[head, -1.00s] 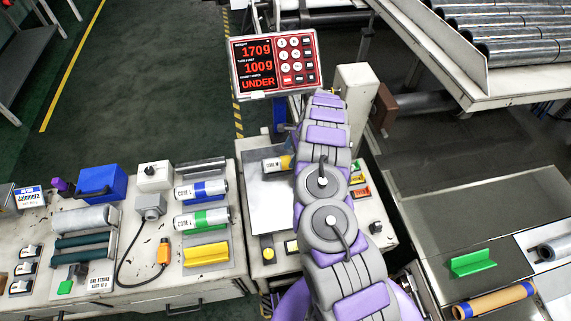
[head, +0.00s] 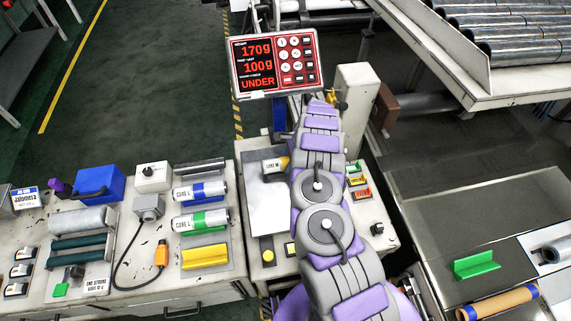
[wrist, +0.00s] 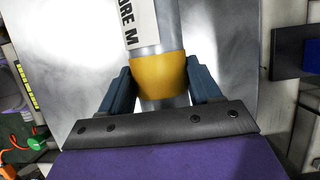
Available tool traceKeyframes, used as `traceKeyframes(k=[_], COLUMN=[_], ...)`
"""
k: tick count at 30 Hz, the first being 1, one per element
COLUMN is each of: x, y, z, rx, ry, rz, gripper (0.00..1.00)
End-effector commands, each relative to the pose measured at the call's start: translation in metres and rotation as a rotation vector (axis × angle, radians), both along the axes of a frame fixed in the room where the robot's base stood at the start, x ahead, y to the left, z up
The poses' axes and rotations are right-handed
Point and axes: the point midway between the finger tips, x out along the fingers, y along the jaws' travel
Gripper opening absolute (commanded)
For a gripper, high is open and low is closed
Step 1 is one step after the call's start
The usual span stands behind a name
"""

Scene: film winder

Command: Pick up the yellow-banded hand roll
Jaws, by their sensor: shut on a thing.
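The yellow-banded hand roll, labelled CORE M, lies over the shiny metal plate (head: 268,208) of the weighing station in the head view, its right end hidden behind my arm. In the wrist view, the grey roll's yellow band (wrist: 160,76) is between the two blue fingers of my gripper (wrist: 162,84). The fingers are shut on the band, one on each side. The white label (head: 271,166) points away from my wrist. I cannot tell whether the roll touches the plate. In the head view my gripper is hidden behind my arm.
A red display (head: 273,64) reads 170g, 100g and UNDER. A cream post (head: 352,100) stands close right of my arm.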

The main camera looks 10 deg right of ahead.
Motion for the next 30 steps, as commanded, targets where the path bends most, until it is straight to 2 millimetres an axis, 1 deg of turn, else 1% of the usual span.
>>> traceKeyframes(k=[1, 8, 17, 20, 23, 27, 30], x=[0.001, 0.001, 0.001, 0.001, 0.001, 0.001, -0.009], y=[0.0, 0.0, 0.0, 0.0, 0.0, 0.0, -0.001], z=[0.0, 0.0, 0.003, 0.009, 0.02, 0.042, 0.038], rx=[0.0, 0.0, 0.0, 0.0, 0.0, 0.002, 0.002], ry=[-0.002, -0.002, -0.003, -0.004, -0.004, -0.004, 0.0], rz=[-0.001, -0.001, -0.001, -0.001, -0.001, -0.002, -0.005], gripper=[0.43, 0.22, 0.21, 0.21, 0.21, 0.21, 0.21])
